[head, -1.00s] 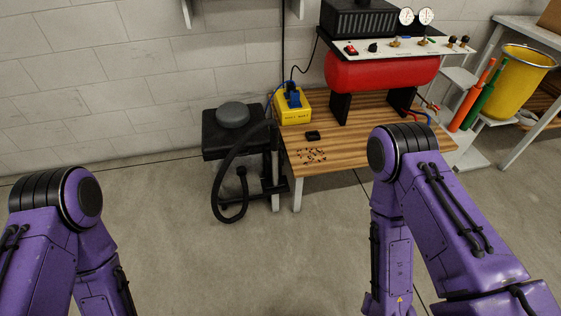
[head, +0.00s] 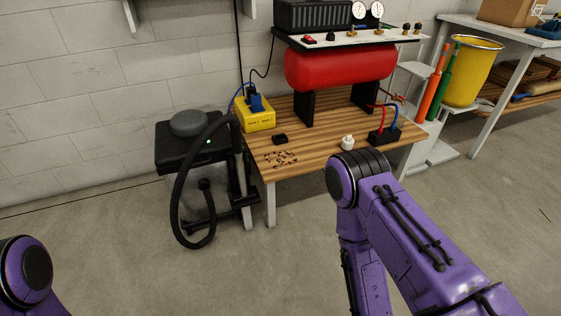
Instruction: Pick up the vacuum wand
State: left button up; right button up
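The vacuum (head: 178,150) is a black box with a grey round top and a small green light, left of the wooden table. Its black hose (head: 176,195) arches from beside the table corner, loops down near the floor and turns up again to a thick dark end (head: 204,184). Dark parts beside the table leg (head: 235,208) cross behind it; I cannot tell which piece is the wand. Both my grippers are outside the picture. Only my purple arm links show, at the lower left and lower right.
The wooden table (head: 310,148) holds a yellow box (head: 257,118), scattered specks (head: 281,158), a small black block (head: 279,140), a white knob-like piece (head: 347,142) and a red tank (head: 340,68). A yellow bin (head: 472,72) stands right. The floor in front is clear.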

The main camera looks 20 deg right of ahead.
aim_at(244, 194)
jog(key=u, duration=0.9)
jog(key=i, duration=1.5)
jog(key=z, duration=1.55)
